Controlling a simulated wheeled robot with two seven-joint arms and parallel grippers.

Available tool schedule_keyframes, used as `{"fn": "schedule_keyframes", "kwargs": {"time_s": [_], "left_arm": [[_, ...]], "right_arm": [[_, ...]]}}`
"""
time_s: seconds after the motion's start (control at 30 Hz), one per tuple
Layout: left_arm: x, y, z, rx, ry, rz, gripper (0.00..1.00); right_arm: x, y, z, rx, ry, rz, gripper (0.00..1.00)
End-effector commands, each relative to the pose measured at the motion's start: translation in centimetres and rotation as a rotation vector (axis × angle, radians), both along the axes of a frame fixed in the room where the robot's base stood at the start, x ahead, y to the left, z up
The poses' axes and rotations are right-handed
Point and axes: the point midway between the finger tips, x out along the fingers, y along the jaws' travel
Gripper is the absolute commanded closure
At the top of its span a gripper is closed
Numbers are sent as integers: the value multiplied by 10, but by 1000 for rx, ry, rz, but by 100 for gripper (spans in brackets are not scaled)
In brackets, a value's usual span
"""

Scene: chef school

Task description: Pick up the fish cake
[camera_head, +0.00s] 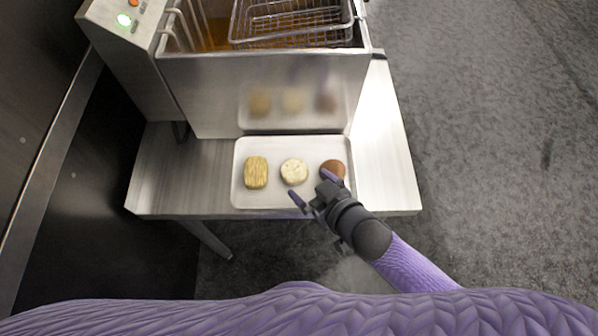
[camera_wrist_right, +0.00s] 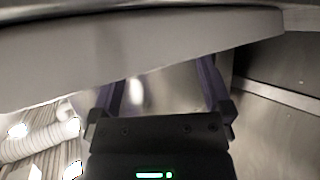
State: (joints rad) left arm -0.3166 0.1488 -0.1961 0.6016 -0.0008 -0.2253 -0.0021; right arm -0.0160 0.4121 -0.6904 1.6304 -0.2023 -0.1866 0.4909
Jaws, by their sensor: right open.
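Three food pieces lie apart in a row on a white tray (camera_head: 275,200). On the left is a ridged yellow-tan oval piece (camera_head: 256,172), in the middle a pale round speckled cake (camera_head: 294,171), on the right a brown round patty (camera_head: 333,166). The pale one looks most like a fish cake, but I cannot be sure. My right gripper (camera_head: 309,183) is open and empty over the tray's front right, with one finger overlapping the brown patty and the other below the pale cake. Its purple fingers show in the right wrist view (camera_wrist_right: 162,88); no food shows there. My left gripper is out of view.
The tray rests on a metal table (camera_head: 175,185), in front of a steel fryer (camera_head: 270,85) whose front mirrors the food. A wire basket (camera_head: 290,22) sits in the fryer. A pale slab edge (camera_wrist_right: 140,50) crosses the wrist view. The table is bare left and right of the tray.

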Motion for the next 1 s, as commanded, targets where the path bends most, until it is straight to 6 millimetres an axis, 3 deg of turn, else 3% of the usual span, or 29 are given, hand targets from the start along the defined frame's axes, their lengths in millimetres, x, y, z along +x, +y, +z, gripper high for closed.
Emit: {"fn": "schedule_keyframes", "kwargs": {"time_s": [0.3,0.57,0.9,1.0], "left_arm": [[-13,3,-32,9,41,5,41],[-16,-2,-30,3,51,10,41],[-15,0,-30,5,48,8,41],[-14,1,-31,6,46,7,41]], "right_arm": [[41,30,-27,-1,3,-1,0],[44,31,-24,-2,2,-2,2],[43,31,-24,-2,2,-2,72],[43,31,-24,-2,2,-2,72]]}}
